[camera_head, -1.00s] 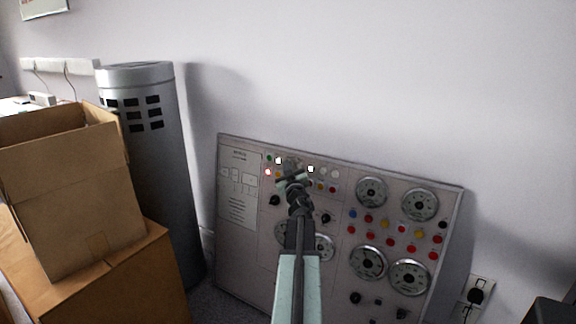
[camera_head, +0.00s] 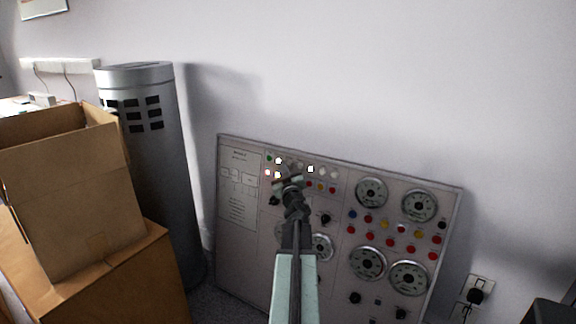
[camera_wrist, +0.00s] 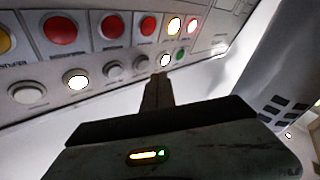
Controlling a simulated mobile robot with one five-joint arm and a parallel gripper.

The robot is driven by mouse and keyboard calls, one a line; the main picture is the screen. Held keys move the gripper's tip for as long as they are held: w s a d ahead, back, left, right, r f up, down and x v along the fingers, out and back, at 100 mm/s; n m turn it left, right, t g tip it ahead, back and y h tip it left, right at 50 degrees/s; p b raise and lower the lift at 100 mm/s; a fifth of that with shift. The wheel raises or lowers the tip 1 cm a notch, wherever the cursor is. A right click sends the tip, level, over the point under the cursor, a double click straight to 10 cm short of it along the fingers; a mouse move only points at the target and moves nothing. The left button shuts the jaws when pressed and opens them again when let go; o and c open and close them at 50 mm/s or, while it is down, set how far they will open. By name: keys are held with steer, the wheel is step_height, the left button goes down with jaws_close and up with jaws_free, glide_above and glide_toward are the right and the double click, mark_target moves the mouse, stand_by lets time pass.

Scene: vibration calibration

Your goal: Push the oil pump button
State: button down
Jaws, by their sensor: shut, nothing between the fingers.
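The grey control panel (camera_head: 240,215) leans against the wall, with rows of coloured buttons and dials. Its labels are too small to read, so I cannot tell which button is the oil pump's. My gripper (camera_head: 291,181) is shut and empty in front of the upper left button rows, hiding some buttons. In the wrist view, the fingertips (camera_wrist: 157,82) point at a lit white button (camera_wrist: 165,59), beside a green button (camera_wrist: 180,54); contact cannot be told. Above them are a lit yellow button (camera_wrist: 175,26) and a lit reddish button (camera_wrist: 191,26).
A grey cylinder (camera_head: 165,170) stands left of the panel. A wall socket with a black plug (camera_head: 475,295) is at the lower right.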

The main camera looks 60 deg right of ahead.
steer(key=a, duration=0.4)
steer(key=shift+a+r+p, duration=0.1)
steer(key=shift+r+p, duration=0.25)
steer(key=shift+r, duration=0.05)
